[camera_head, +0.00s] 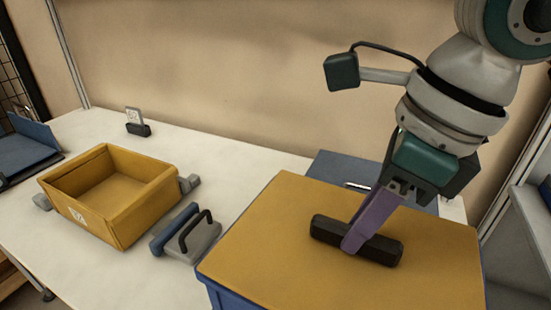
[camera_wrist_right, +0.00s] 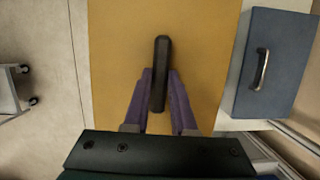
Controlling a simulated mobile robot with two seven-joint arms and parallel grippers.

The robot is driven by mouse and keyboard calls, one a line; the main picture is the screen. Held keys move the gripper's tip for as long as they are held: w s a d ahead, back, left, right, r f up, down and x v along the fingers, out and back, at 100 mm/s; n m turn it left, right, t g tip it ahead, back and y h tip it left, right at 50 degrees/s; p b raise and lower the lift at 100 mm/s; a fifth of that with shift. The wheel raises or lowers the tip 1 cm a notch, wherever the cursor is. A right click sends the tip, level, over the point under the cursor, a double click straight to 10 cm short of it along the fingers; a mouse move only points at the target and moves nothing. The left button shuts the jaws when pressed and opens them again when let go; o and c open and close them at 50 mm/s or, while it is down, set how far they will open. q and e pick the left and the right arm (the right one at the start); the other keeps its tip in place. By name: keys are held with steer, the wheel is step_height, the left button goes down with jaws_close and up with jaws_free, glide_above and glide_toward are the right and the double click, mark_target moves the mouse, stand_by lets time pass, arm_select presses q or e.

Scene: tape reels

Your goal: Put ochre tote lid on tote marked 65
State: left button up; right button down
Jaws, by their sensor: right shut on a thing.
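The ochre lid (camera_head: 265,235) is a flat panel with a black bar handle (camera_head: 325,229) across its top. It lies level over something blue at the right; I cannot tell whether it is lifted off this. My right gripper (camera_head: 354,243) points down with its purple fingers shut on the handle. In the right wrist view, the fingers (camera_wrist_right: 160,85) sit on both sides of the handle (camera_wrist_right: 162,48), above the ochre surface (camera_wrist_right: 120,50). An open, empty ochre tote (camera_head: 135,217) stands on the white table at the left. Its front label is too small to read surely. My left gripper is out of view.
A grey-blue block with a black handle (camera_head: 195,240) lies between tote and lid. A small sign stand (camera_head: 138,127) is behind the tote. A blue drawer unit (camera_head: 335,168) stands behind the lid. A dark blue tray (camera_head: 25,150) is at the far left.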

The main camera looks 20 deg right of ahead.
mark_target(386, 240)
steer(key=c, duration=0.7)
jaws_free()
steer(key=shift+o, duration=0.2)
steer(key=shift+d+r, duration=0.1)
steer(key=shift+r, duration=0.3)
steer(key=b+v, duration=0.1)
steer(key=v, duration=0.8)
steer(key=shift+r, duration=0.1)
